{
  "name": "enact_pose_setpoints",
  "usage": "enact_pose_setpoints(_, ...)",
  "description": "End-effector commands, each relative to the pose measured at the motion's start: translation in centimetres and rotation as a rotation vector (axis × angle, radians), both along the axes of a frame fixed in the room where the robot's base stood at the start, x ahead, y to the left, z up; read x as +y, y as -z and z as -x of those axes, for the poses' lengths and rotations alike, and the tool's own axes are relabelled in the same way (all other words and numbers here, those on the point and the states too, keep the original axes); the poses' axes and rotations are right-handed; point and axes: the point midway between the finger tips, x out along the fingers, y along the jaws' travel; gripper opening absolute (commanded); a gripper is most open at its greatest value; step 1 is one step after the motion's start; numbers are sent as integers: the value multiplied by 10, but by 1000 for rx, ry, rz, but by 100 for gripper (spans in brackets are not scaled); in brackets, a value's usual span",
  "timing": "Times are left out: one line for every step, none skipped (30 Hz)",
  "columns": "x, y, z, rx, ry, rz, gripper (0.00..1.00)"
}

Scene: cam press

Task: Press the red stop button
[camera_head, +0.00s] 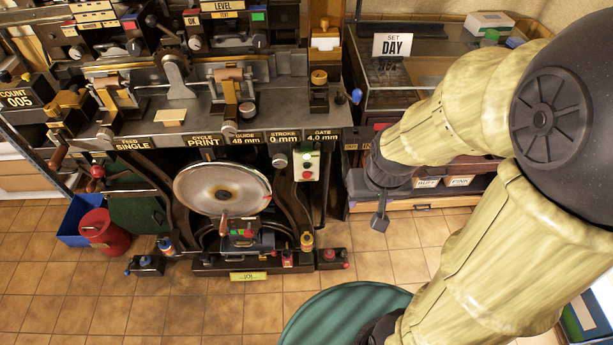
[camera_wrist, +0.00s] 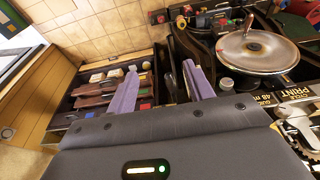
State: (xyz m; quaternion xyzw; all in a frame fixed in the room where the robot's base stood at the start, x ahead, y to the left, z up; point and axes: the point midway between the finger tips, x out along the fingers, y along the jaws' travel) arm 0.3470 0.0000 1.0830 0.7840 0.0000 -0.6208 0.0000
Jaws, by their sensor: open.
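The red stop button (camera_head: 307,175) sits low on a small pale control panel (camera_head: 316,162) at the front right of the press, with a green button above it. My gripper (camera_head: 380,220) hangs to the right of and below that panel in the head view, apart from it. In the wrist view my gripper (camera_wrist: 160,85) shows two purple fingers spread wide with nothing between them. I cannot make out the stop button in the wrist view; the right finger may hide it.
The press's round metal disc (camera_head: 222,189) is left of the panel, with a grey knob (camera_head: 280,160) between.

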Motion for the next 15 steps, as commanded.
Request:
enact_pose_setpoints(0, 0, 0, 0, 0, 0, 52)
enact_pose_setpoints(0, 0, 0, 0, 0, 0, 52)
enact_pose_setpoints(0, 0, 0, 0, 0, 0, 52)
enact_pose_setpoints(0, 0, 0, 0, 0, 0, 52)
enact_pose_setpoints(0, 0, 0, 0, 0, 0, 52)
enact_pose_setpoints(0, 0, 0, 0, 0, 0, 46)
enact_pose_setpoints(0, 0, 0, 0, 0, 0, 40)
enact_pose_setpoints(0, 0, 0, 0, 0, 0, 35)
enact_pose_setpoints(0, 0, 0, 0, 0, 0, 27)
enact_pose_setpoints(0, 0, 0, 0, 0, 0, 21)
enact_pose_setpoints(0, 0, 0, 0, 0, 0, 15)
enact_pose_setpoints(0, 0, 0, 0, 0, 0, 7)
enact_pose_setpoints(0, 0, 0, 0, 0, 0, 1)
enact_pose_setpoints(0, 0, 0, 0, 0, 0, 0)
enact_pose_setpoints(0, 0, 0, 0, 0, 0, 0)
